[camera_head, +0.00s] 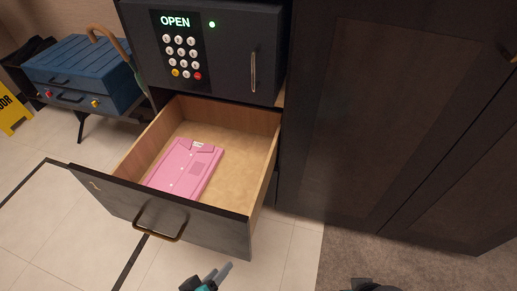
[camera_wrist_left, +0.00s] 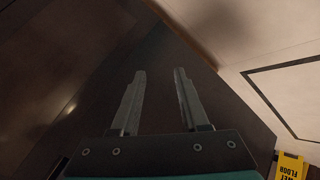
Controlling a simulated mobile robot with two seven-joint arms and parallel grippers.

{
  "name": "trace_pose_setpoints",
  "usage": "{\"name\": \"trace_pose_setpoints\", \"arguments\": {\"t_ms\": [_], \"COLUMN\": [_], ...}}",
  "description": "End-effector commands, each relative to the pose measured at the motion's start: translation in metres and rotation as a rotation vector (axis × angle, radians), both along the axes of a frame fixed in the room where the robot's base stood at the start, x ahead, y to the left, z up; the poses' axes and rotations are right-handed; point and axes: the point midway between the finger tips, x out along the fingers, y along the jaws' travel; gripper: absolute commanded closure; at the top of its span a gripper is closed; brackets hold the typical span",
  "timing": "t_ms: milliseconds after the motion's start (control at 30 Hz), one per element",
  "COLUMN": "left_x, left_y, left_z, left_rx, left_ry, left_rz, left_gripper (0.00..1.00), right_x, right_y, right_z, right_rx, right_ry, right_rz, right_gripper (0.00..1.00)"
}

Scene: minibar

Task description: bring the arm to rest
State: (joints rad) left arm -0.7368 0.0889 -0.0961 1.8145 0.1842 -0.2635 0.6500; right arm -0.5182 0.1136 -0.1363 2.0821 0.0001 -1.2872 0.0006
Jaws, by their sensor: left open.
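My left gripper (camera_head: 222,272) is low in the head view, in front of the open drawer and apart from its brass handle (camera_head: 160,224). In the left wrist view its two fingers (camera_wrist_left: 157,75) are spread, with nothing between them. A dark panel fills most of the view beyond them. A dark shape (camera_head: 372,286) at the bottom edge of the head view may be part of my right arm. Its fingers cannot be made out.
A dark cabinet (camera_head: 385,110) stands right. A blue case (camera_head: 80,72) and yellow sign (camera_head: 13,112) are left. Tiled floor (camera_head: 55,220) is clear.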

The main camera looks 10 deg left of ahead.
Motion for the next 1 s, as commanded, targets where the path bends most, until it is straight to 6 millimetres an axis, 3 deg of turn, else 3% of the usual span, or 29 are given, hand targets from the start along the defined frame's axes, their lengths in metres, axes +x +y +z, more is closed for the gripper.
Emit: {"name": "trace_pose_setpoints", "arguments": {"t_ms": [233, 500, 933, 1000], "left_x": [0.021, 0.017, -0.007, -0.004], "left_y": [-0.007, 0.001, 0.018, 0.018], "left_z": [0.038, 0.084, 0.134, 0.121], "left_rx": [0.211, 0.420, 0.585, 0.583], "left_ry": [0.113, 0.245, 0.385, 0.395], "left_rz": [-0.262, -0.507, -0.713, -0.716], "left_gripper": [0.55, 0.55, 0.55, 0.55], "right_x": [0.000, -0.005, -0.012, -0.008], "right_y": [0.000, -0.001, -0.002, -0.002], "right_z": [0.036, 0.070, 0.102, 0.091], "right_rx": [0.002, 0.003, 0.004, 0.001], "right_ry": [-0.017, -0.032, -0.044, -0.036], "right_rz": [-0.002, -0.004, -0.006, -0.006], "right_gripper": [0.50, 0.50, 0.50, 0.50]}}
